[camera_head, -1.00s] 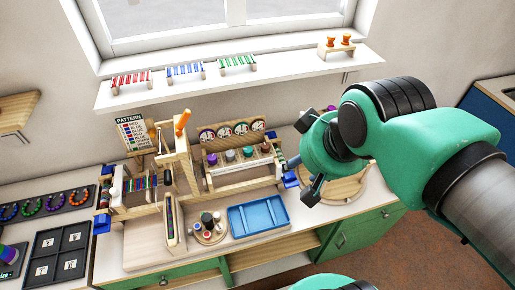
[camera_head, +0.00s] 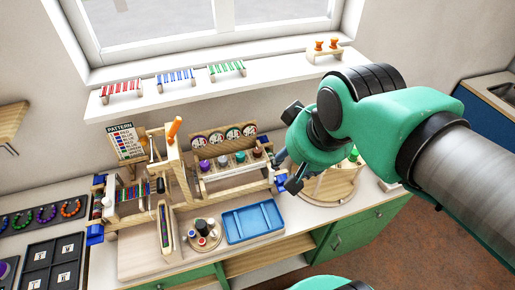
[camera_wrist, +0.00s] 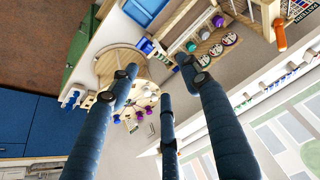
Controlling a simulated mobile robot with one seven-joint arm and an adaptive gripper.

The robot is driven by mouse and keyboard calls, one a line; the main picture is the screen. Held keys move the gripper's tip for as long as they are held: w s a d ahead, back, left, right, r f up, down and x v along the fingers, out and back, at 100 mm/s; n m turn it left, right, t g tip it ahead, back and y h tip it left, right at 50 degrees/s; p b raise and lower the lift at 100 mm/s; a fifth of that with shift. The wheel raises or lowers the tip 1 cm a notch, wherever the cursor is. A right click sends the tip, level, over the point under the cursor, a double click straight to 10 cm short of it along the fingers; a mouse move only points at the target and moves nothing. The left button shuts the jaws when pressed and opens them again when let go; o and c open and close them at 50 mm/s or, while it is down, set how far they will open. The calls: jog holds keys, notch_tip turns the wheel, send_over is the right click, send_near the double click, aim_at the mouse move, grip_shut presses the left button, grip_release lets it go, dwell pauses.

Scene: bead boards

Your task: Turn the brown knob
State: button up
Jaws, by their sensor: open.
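The brown knob (camera_head: 257,152) is the rightmost of a row of knobs on a wooden rack (camera_head: 235,180) in the head view. Round picture dials stand behind the row. My gripper (camera_head: 286,172) is just right of the rack's right end, apart from the brown knob, with fingers spread and empty. In the wrist view my gripper (camera_wrist: 158,75) is open; the rack's purple knob (camera_wrist: 218,21) shows beyond it. I cannot make out the brown knob there.
A blue tray (camera_head: 252,222) lies in front of the rack. A round wooden stand (camera_head: 330,192) with small items is below and right of my gripper. An upright orange handle (camera_head: 175,130) rises left of the rack. A window sill shelf (camera_head: 215,92) runs behind.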

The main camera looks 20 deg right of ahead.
jog(key=w+m+g+p, duration=0.2)
jog(key=w+m, duration=0.2)
jog(key=w, duration=0.5)
jog(key=m+g+p, duration=0.3)
jog(key=m+p, duration=0.3)
jog(key=m, duration=0.4)
send_over(257, 150)
notch_tip(257, 150, down, 15)
jog(key=shift+d+r, duration=0.1)
jog(key=shift+r, duration=0.05)
notch_tip(257, 150, down, 14)
jog(key=shift+r, duration=0.1)
jog(key=c, duration=1.2)
